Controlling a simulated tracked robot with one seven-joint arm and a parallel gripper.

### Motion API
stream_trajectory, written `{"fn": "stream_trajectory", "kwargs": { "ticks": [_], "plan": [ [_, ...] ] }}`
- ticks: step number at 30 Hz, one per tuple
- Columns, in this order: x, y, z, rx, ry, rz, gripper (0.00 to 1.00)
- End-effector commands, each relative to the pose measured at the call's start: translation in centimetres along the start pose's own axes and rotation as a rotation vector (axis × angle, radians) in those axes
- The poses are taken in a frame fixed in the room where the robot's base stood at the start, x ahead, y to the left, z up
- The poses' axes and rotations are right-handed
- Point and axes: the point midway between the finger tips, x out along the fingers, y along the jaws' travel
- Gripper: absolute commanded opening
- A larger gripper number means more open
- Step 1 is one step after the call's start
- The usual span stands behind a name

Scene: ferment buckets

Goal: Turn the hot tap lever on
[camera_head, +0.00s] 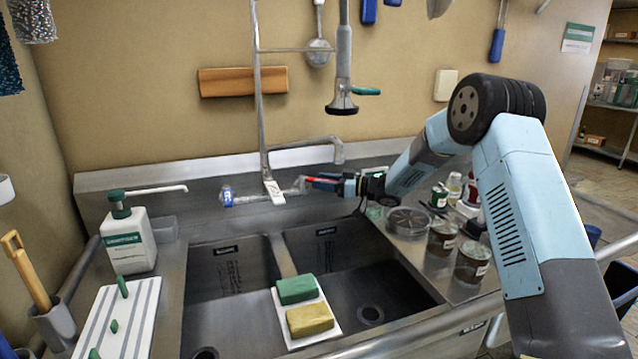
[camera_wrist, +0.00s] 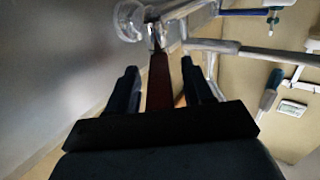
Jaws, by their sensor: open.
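The hot tap lever (camera_head: 315,180) is red and sits at the right end of the metal tap body (camera_head: 272,191) behind the sink. It also shows dark red in the wrist view (camera_wrist: 158,85). My gripper (camera_head: 328,184) is at this lever, coming from the right. In the wrist view my gripper (camera_wrist: 160,82) is open, with the red lever between its two dark fingers and a gap visible on both sides. The blue lever (camera_head: 228,196) is at the left end of the tap body. The lever's far end is partly hidden by my gripper in the head view.
A double sink (camera_head: 285,256) lies in front, with a green sponge (camera_head: 297,289) and a yellow sponge (camera_head: 310,319) on a white tray. Jars (camera_head: 442,238) stand at the right, under my arm. A soap bottle (camera_head: 128,241) stands left. A spray head (camera_head: 342,103) hangs above.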

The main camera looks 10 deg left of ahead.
Motion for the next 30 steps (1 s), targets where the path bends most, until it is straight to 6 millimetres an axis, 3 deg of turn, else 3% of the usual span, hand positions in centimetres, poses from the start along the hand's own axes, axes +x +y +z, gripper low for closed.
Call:
{"fn": "stream_trajectory", "kwargs": {
  "ticks": [13,30],
  "plan": [
    [-6.1,-0.1,0.1,0.001,0.0,0.001,0.51],
    [-6.9,0.1,-0.4,-0.019,-0.007,0.01,0.51]
  ]
}}
